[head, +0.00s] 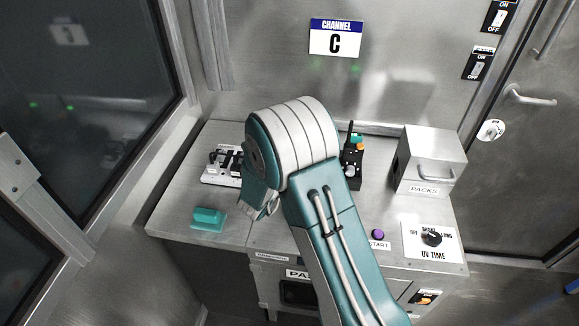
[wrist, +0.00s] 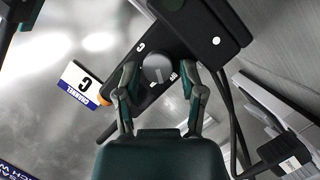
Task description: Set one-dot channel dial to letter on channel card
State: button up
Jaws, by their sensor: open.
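The channel card (head: 335,40) on the back wall reads C; it also shows, turned over, in the wrist view (wrist: 80,88). In the wrist view a grey round dial (wrist: 157,67) sits on a black box with one white dot (wrist: 194,30). A letter C is printed at its upper left and small letters at its lower right. Where the dial points is unclear. My gripper (wrist: 161,70) is open, with one finger on each side of the dial. Contact is unclear. In the head view my arm hides the gripper.
A black radio (head: 352,165) with an antenna stands right of my arm. A metal PACKS box (head: 432,160), a UV TIME panel (head: 431,242) and a purple START button (head: 378,235) are farther right. A teal block (head: 208,219) and a switch unit (head: 222,165) lie left.

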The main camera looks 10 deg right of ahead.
jog(key=shift+w+d+f, duration=0.1)
jog(key=shift+w+d, duration=0.1)
jog(key=shift+w, duration=0.05)
grip_shut()
